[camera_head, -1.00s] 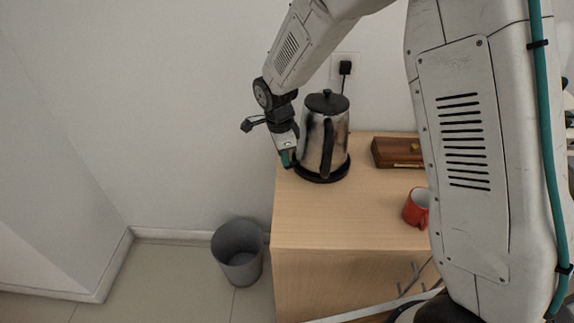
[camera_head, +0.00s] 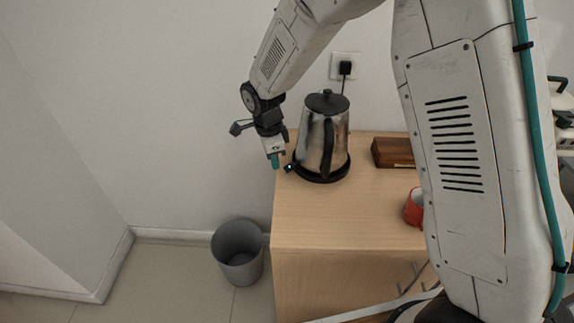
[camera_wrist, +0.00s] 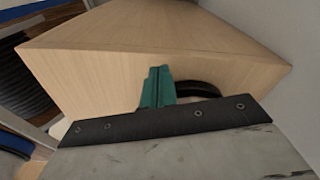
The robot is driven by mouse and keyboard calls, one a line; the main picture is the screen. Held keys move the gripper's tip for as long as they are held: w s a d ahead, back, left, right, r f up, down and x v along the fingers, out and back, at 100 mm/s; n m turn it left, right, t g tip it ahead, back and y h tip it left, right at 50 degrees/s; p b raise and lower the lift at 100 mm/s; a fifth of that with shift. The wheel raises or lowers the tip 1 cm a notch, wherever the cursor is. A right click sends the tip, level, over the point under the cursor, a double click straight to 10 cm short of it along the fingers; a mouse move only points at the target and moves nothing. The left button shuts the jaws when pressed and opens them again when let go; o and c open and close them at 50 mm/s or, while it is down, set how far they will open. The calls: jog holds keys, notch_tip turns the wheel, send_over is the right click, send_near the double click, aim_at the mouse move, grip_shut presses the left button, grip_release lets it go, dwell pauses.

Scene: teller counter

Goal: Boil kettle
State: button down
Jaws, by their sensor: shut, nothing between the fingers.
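The kettle (camera_head: 339,142) is steel with a black lid and a black handle. It stands upright on its black base (camera_head: 322,177) at the back left of the wooden cabinet top. A small bluish-white light (camera_head: 289,167) shows at the left edge of the base. My gripper (camera_head: 275,161) is just left of the kettle and apart from it, with its teal fingers pointing down by the cabinet's left edge. In the wrist view the teal fingers (camera_wrist: 158,88) are together and hold nothing. A black curved edge, seemingly the base (camera_wrist: 200,88), shows just behind them.
A wooden box (camera_head: 392,153) and a red mug (camera_head: 413,208) are on the cabinet top (camera_head: 330,220), partly hidden by my arm. A black plug (camera_head: 345,68) sits in the wall socket behind the kettle. A grey bin (camera_head: 238,254) stands on the floor left of the cabinet.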

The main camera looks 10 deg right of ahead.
notch_tip(320, 180, up, 8)
jog(key=a, duration=0.1)
dwell(0.6)
dwell(0.3)
jog(key=s+d+r+n, duration=0.5)
jog(key=s+d, duration=0.1)
jog(key=s, duration=0.5)
jog(key=s+d+r+n, duration=0.5)
jog(key=s+d+n, duration=0.1)
jog(key=s, duration=0.4)
jog(key=s+d+r+n+t+y, duration=0.1)
jog(key=s+d+r+n, duration=0.3)
jog(key=s, duration=0.7)
jog(key=shift+s+d+r+n, duration=0.4)
jog(key=shift+d+n, duration=0.6)
jog(key=shift+d, duration=0.35)
